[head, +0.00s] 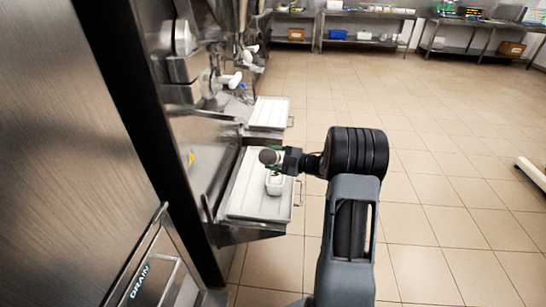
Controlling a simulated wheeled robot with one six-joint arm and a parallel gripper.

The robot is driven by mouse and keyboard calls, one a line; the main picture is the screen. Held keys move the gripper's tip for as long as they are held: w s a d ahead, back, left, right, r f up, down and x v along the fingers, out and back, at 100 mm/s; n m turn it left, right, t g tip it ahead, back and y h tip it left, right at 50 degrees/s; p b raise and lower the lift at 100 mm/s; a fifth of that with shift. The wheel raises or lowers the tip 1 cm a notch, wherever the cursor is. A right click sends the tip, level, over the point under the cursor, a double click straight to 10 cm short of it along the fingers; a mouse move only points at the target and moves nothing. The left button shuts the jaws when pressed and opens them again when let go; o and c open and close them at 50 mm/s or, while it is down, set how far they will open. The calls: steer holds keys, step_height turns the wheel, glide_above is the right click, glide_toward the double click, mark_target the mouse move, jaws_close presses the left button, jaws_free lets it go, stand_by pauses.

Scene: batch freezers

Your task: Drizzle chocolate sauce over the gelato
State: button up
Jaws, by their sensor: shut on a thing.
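My gripper (281,160) reaches left from the end of my arm, over the near white drip tray (241,207). It is shut on a small item with a dark rounded end (267,157), which looks like the sauce bottle. Its tilt and label are too small to make out. A small white tub (274,184) stands on the tray just below the held item, apart from it as far as I can tell. The tub's contents look pale; no gelato detail or brown sauce can be made out. My gripper's fingers are partly hidden by the held item.
A steel batch freezer with white-handled spouts (229,79) rises behind the trays. A second white tray (268,113) lies farther back. A steel panel marked DRAIN (150,280) is at the lower left. Steel tables (361,14) line the back. The tiled floor (450,150) at right is mostly clear.

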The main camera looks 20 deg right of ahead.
mark_target(274, 162)
steer(key=shift+s+a, duration=0.4)
steer(key=shift+s, duration=0.25)
steer(key=shift+s+a, duration=0.35)
steer(key=shift+s, duration=0.35)
steer(key=shift+s+a, duration=0.4)
steer(key=shift+s, duration=0.25)
steer(key=shift+f+n+b, duration=0.15)
steer(key=shift+n+b, duration=0.15)
steer(key=shift+b, duration=0.25)
steer(key=shift+n+b, duration=1.2)
steer(key=shift+b, duration=0.5)
steer(key=shift+r+n+b, duration=0.2)
steer(key=shift+n+b, duration=0.7)
steer(key=shift+b, duration=0.35)
steer(key=shift+r+n+b, duration=0.55)
steer(key=shift+n+b, duration=0.4)
steer(key=shift+b, duration=0.25)
steer(key=shift+r+n+b, duration=0.55)
steer(key=shift+n+b, duration=0.4)
steer(key=shift+b, duration=0.25)
steer(key=shift+r, duration=0.1)
steer(key=shift+r+n+b, duration=0.1)
steer(key=shift+n+b, duration=0.3)
steer(key=shift+b, duration=0.15)
